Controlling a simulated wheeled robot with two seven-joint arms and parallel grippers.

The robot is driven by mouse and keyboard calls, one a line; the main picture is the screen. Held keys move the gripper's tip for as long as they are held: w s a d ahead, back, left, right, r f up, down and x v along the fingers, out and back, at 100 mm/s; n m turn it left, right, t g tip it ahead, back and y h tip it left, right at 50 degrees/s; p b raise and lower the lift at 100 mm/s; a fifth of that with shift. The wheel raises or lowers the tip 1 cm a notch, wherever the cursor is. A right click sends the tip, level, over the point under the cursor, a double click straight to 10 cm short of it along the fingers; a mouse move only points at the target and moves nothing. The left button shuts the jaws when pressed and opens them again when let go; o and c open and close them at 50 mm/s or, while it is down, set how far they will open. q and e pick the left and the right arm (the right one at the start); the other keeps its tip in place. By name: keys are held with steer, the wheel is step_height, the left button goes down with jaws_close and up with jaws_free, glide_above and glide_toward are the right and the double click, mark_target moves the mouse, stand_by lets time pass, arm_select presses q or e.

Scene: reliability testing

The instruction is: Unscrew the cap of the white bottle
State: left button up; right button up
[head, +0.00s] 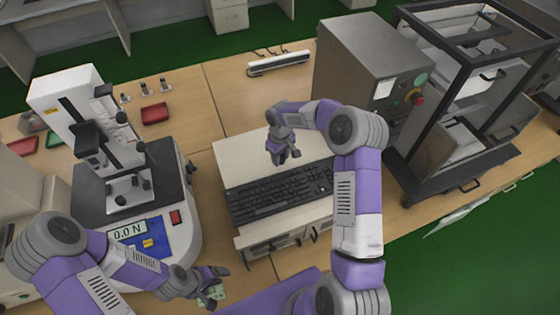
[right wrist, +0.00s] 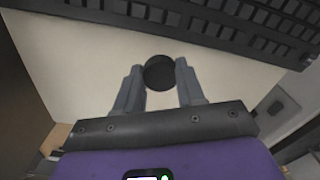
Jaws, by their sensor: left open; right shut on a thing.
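My right gripper (head: 284,157) hangs over the pale board behind the keyboard, pointing down. In the right wrist view its two fingers (right wrist: 159,85) close on the sides of a dark round cap (right wrist: 158,72). No white bottle can be made out; whether one is under the cap is hidden. The pale surface shows around the cap. My left gripper (head: 215,283) is open, low in front of the table edge, near the force tester, away from the cap.
A black keyboard (head: 280,194) lies on the pale board (head: 228,152) beside the right gripper. The force tester (head: 150,215) stands left. A grey metal box (head: 362,62) and a black-framed machine (head: 470,85) stand right. Red trays (head: 155,113) lie back left.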

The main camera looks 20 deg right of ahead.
mark_target(280, 167)
steer(key=shift+w+f, duration=0.1)
steer(key=shift+f, duration=1.75)
steer(key=shift+f, duration=0.1)
steer(key=o, duration=0.9)
